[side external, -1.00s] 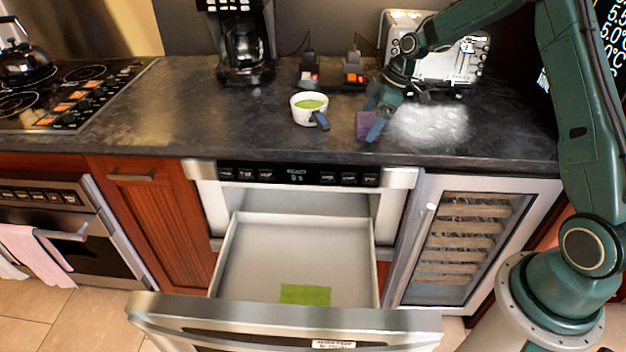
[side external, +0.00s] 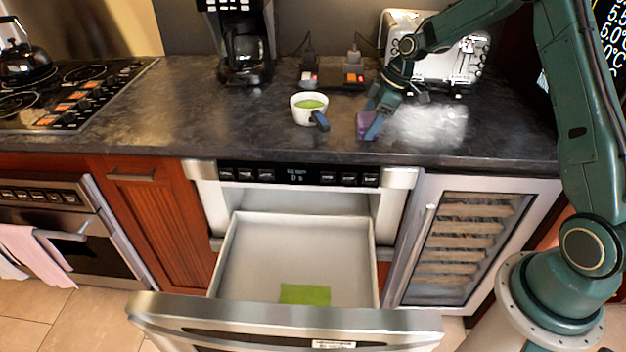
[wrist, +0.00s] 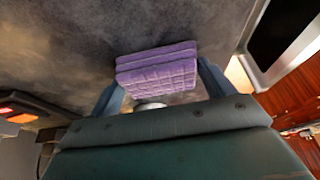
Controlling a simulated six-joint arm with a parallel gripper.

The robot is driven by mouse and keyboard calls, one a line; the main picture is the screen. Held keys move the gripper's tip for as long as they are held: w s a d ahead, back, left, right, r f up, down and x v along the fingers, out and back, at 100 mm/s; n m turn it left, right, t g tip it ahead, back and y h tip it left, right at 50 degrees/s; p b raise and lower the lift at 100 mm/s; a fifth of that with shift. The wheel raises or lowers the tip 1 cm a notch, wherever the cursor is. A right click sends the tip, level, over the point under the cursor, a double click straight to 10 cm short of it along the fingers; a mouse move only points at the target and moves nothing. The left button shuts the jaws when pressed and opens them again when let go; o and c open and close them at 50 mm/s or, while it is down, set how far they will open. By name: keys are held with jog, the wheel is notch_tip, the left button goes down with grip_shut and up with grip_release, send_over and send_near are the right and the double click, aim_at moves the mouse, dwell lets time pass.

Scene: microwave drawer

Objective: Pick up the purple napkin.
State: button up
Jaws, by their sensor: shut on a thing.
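The purple napkin (side external: 364,125) is at the right part of the dark counter, near its front edge. In the wrist view the napkin (wrist: 157,68) looks like a thick folded pad with a quilted face, between the two fingers. My gripper (side external: 372,124) is shut on it, one finger at each side; in the wrist view my gripper (wrist: 160,80) has its fingertips partly hidden behind the napkin. I cannot tell whether the napkin touches the counter or is slightly above it.
A white cup (side external: 308,109) with green contents and a dark blue handle stands just left of my gripper. A toaster (side external: 440,55) is behind it. The microwave drawer (side external: 296,262) is open below, with a green cloth (side external: 304,294) inside. A coffee maker (side external: 243,45) stands at the back.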

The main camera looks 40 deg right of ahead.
jog(key=shift+r, duration=0.15)
notch_tip(320, 180, up, 20)
dwell(0.7)
dwell(0.4)
jog(key=shift+o, duration=1.1)
jog(key=shift+c, duration=0.7)
notch_tip(320, 180, up, 4)
send_over(370, 120)
jog(key=s+a+n+g+y, duration=0.1)
jog(key=s+a+n+g, duration=0.3)
jog(key=a, duration=1.5)
jog(key=s+a+n+t, duration=0.1)
jog(key=s+a+n, duration=0.3)
jog(key=a, duration=1.4)
notch_tip(370, 120, down, 52)
jog(key=w+n, duration=0.1)
jog(key=shift+w+f, duration=0.2)
jog(key=shift+w, duration=0.05)
